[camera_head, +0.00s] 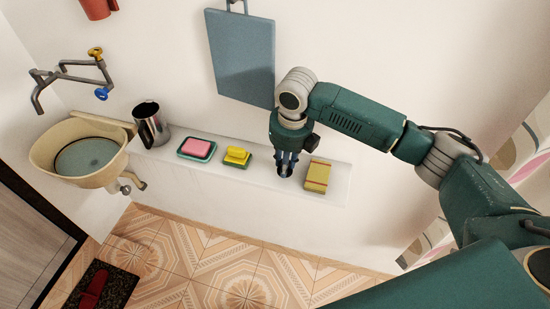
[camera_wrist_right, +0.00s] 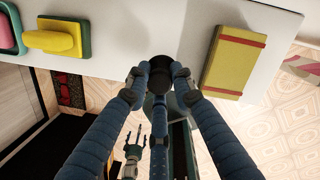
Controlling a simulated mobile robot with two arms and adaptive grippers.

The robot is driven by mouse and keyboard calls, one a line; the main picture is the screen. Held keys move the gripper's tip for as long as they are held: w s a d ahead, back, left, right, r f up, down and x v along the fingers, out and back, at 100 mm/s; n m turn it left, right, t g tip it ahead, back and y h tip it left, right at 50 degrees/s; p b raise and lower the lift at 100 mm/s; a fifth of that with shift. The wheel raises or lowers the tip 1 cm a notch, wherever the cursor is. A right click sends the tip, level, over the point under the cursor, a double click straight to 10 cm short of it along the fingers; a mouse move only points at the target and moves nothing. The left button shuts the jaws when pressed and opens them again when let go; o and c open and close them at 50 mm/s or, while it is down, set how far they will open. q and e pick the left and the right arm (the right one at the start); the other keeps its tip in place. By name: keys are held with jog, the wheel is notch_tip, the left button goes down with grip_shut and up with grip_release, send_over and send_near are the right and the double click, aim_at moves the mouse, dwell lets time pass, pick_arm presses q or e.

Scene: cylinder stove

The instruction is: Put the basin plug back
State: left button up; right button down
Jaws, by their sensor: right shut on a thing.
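My right gripper (camera_head: 285,165) is over the white ledge, pointing down. In the right wrist view its fingers (camera_wrist_right: 163,85) are closed around a small dark round plug (camera_wrist_right: 181,73). The plug is mostly hidden by the fingers in the head view.
A tap (camera_head: 70,75) is above the basin. A blue board (camera_head: 243,57) hangs behind my right arm.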

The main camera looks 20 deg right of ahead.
jog(key=shift+a+f, duration=0.1)
jog(key=shift+f, duration=0.55)
jog(key=w, duration=0.1)
jog(key=w+a+p, duration=0.1)
jog(key=w, duration=0.1)
jog(key=shift+a+r+p, duration=0.15)
jog(key=shift+a+p, duration=0.1)
jog(key=shift+p, duration=0.15)
jog(key=shift+w+a+f+p, duration=0.1)
jog(key=shift+w+f+p, duration=0.15)
jog(key=shift+w+p, duration=0.1)
jog(key=shift+f, duration=0.4)
jog(key=shift+s+f, duration=0.1)
jog(key=shift+f, duration=0.1)
jog(key=c, duration=1.5)
grip_release()
jog(key=shift+f, duration=0.1)
jog(key=shift+o, duration=0.2)
